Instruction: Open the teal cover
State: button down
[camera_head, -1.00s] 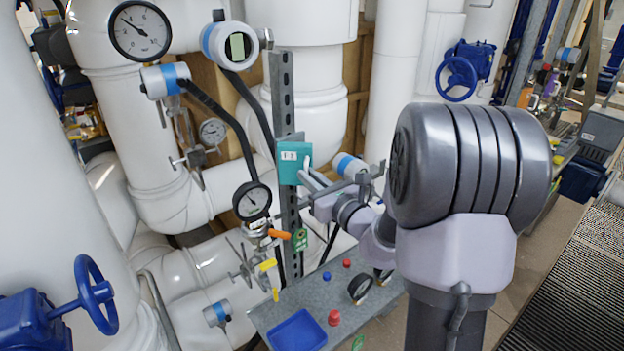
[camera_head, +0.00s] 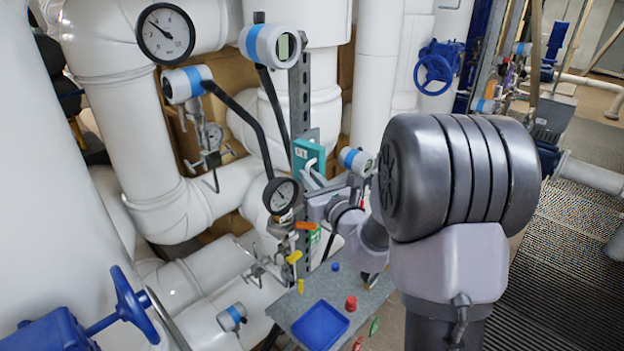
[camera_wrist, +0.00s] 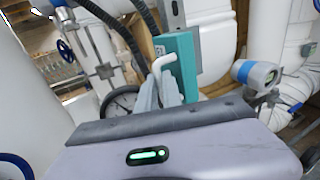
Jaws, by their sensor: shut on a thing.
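The teal cover (camera_head: 309,158) is a small box-like cover with a white label, on the grey perforated upright (camera_head: 299,105) in the head view. In the wrist view the teal cover (camera_wrist: 178,62) stands upright just beyond my gripper, with a white bent handle (camera_wrist: 163,64) on it. My gripper (camera_head: 313,177) is at the cover's right side in the head view. In the wrist view its fingers (camera_wrist: 168,92) are shut on the white handle. The exact contact between fingertips and handle is partly hidden.
A round gauge (camera_head: 281,195) hangs close below the cover. A blue-ended white sensor (camera_head: 355,160) is right of it. A grey table (camera_head: 368,298) below bears a blue tray (camera_head: 320,325) and a red knob (camera_head: 351,303). Large white pipes stand behind.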

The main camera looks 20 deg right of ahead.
jog(key=shift+r, duration=0.15)
dwell(0.3)
jog(key=c, duration=1.5)
grip_release()
jog(key=s+b, duration=1.1)
jog(key=s, duration=0.6)
jog(key=shift+s+d, duration=0.15)
